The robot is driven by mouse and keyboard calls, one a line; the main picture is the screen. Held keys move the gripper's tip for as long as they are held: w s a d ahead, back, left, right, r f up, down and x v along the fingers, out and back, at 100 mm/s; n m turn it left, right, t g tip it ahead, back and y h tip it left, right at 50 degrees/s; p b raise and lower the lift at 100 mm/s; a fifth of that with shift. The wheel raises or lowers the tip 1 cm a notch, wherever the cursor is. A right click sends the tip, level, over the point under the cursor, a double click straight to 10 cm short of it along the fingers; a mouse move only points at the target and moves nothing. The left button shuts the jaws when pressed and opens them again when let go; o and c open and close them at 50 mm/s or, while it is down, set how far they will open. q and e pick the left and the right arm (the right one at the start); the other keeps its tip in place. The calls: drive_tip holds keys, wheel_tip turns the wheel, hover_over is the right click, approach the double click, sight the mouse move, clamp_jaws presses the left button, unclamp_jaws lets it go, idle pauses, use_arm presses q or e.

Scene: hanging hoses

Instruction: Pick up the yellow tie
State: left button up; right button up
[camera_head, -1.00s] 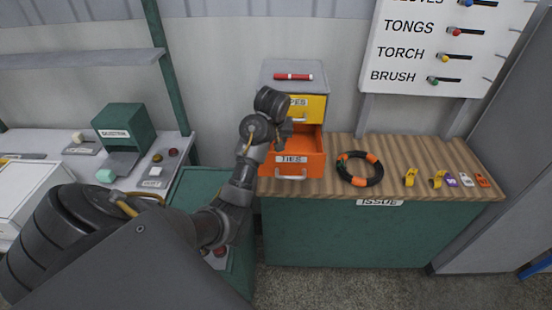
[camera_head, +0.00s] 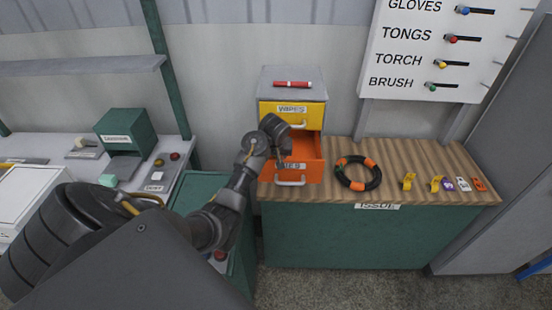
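The orange drawer (camera_head: 308,174) of a small cabinet stands pulled open, with a label that seems to read TIES. My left gripper (camera_head: 284,160) reaches down over the drawer's opening, its fingertips small and dark against the orange inside. I cannot tell whether it is open or shut, or whether it holds anything. No yellow tie can be made out in the drawer; the gripper hides part of the inside. Two small yellow items (camera_head: 408,182) lie on the wooden counter to the right, too small to identify surely. My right gripper is not in view.
Above, the yellow WIPES drawer (camera_head: 291,107) is shut, with a red marker (camera_head: 292,84) on the cabinet top. A black-and-orange ring (camera_head: 358,184) and small purple, white and orange items lie on the counter (camera_head: 400,160). A lettered tool board (camera_head: 420,50) hangs behind.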

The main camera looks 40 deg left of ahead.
use_arm(q)
clamp_jaws()
drive_tip(key=shift+d+r, duration=0.1)
drive_tip(key=shift+r, duration=0.05)
